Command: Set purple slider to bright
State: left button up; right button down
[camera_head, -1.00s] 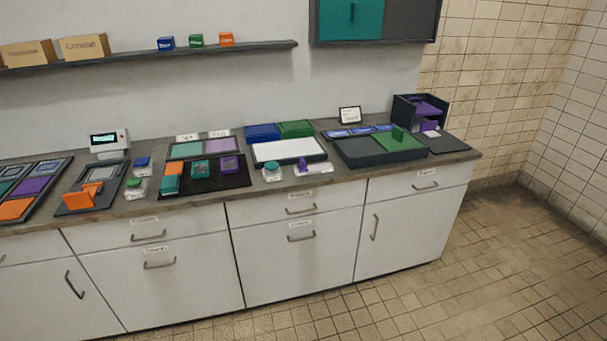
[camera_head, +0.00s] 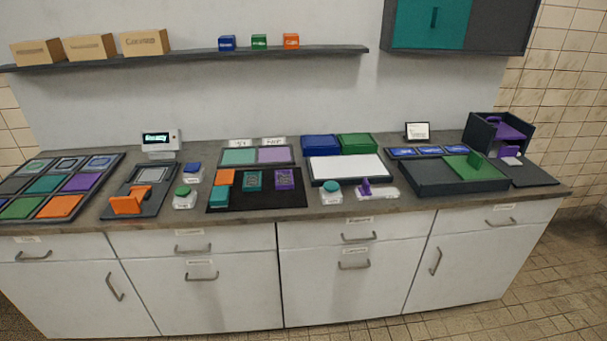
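A purple slider (camera_head: 366,187) stands up from a small white base (camera_head: 385,193) near the front edge of the counter, right of the middle. The knob sits toward the left end of its base. Any labels on the base are too small to read. A teal button on a white base (camera_head: 332,190) is just to its left. Neither of my grippers shows in the head view.
Behind the slider is a white panel (camera_head: 345,168). To its right is a dark tray with a green part (camera_head: 468,170). A black mat with several cards (camera_head: 270,198) lies to the left. The floor before the cabinets (camera_head: 545,290) looks clear.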

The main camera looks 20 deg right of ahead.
aim_at(365, 191)
jog(key=z, duration=0.1)
jog(key=i, duration=1.3)
jog(key=z, duration=0.65)
